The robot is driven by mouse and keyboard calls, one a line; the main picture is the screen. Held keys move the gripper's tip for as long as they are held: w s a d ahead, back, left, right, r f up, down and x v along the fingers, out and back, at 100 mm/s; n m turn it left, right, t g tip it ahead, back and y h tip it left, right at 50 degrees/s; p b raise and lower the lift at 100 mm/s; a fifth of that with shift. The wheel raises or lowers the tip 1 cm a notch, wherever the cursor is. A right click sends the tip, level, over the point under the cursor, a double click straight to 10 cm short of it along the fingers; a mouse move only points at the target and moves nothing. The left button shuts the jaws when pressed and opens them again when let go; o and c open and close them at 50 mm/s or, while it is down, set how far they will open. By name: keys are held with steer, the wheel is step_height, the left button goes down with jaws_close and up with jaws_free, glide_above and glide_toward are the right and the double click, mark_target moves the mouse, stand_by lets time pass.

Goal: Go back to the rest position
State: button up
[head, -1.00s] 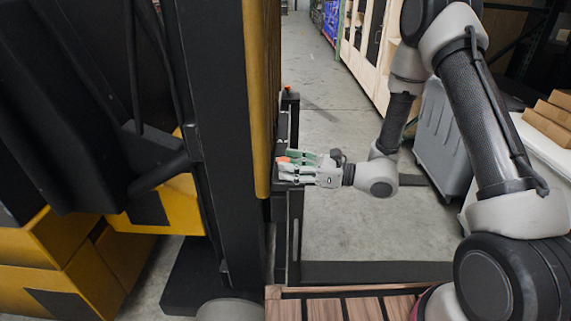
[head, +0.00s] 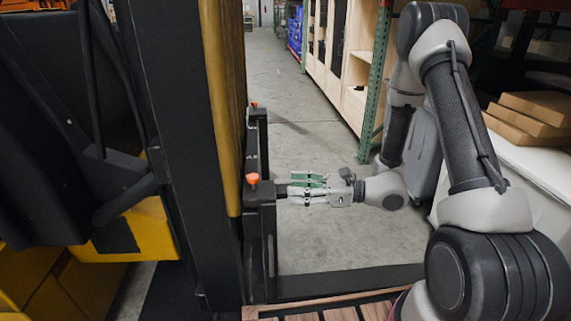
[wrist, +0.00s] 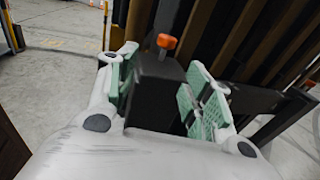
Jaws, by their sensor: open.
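My gripper (head: 298,189) is open, with green pads on the inner faces of its fingers. In the head view it points left, its fingertips at the side of a black post (head: 261,215) with an orange knob (head: 253,179) on top. In the wrist view my gripper (wrist: 160,88) has its fingers on either side of the black post (wrist: 156,90), and the orange knob (wrist: 166,41) stands up beyond them. Whether the fingers touch the post cannot be told.
A black and yellow machine (head: 180,150) fills the left side. A second orange-topped post (head: 255,125) stands behind the first. A black bar (head: 350,280) crosses low in front. Cardboard boxes (head: 535,115) lie at right. Open concrete floor (head: 315,110) runs down the aisle.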

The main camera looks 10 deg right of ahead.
steer(key=s+d+f+n+g+h, duration=0.1)
steer(key=s+d+f+n+g, duration=0.1)
steer(key=s+n+g, duration=0.5)
steer(key=s+d+r+n+g+h, duration=0.3)
steer(key=s+d+n+h, duration=0.25)
steer(key=s+d, duration=0.35)
steer(key=s+d+r+n+t+h, duration=0.1)
steer(key=d+r+n+t+h, duration=0.3)
steer(key=r, duration=0.6)
steer(key=s+d+r+n+t+h, duration=0.2)
steer(key=d+r+n+t+h, duration=0.2)
steer(key=d+r, duration=0.5)
steer(key=shift+s+d+r+t+h, duration=0.2)
steer(key=shift+s+r+t+h, duration=0.15)
steer(key=shift+t+h, duration=0.7)
steer(key=shift+n+g, duration=0.25)
steer(key=shift+g, duration=0.1)
